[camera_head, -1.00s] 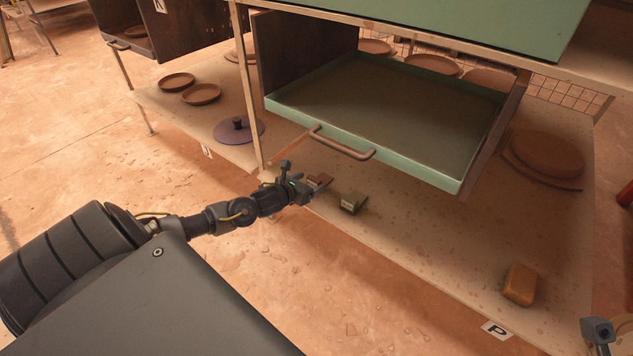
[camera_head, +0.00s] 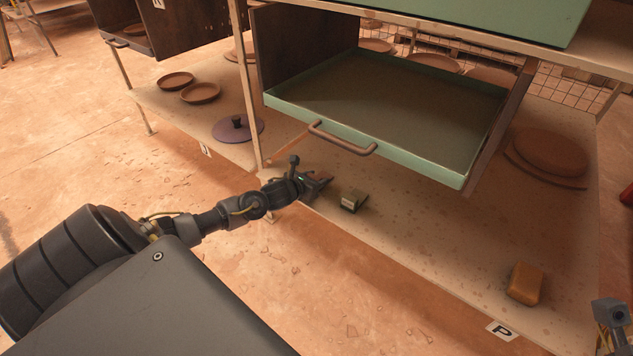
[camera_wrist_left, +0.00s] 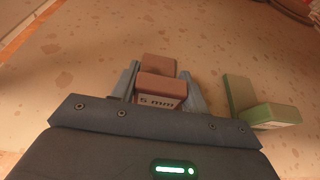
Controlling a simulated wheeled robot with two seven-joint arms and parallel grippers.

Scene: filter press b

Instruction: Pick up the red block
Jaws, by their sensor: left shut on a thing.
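The red block (camera_wrist_left: 162,86) shows in the left wrist view between the two fingers of my left gripper (camera_wrist_left: 163,92). It has a stepped shape and a pale label reading "5 mm". The fingers are against its sides, shut on it. In the head view my left gripper (camera_head: 320,184) is low over the lower shelf, near its front edge, and the block is hard to make out there. At the lower right of the head view, a grey part of my right arm shows; its fingers cannot be made out.
A green block (camera_head: 352,202) lies just right of my left gripper; it also shows in the left wrist view (camera_wrist_left: 262,112). An orange-brown block (camera_head: 525,284) lies further right. An open green drawer (camera_head: 463,182) with a handle (camera_head: 342,138) hangs above. A purple lid (camera_head: 226,130) lies left.

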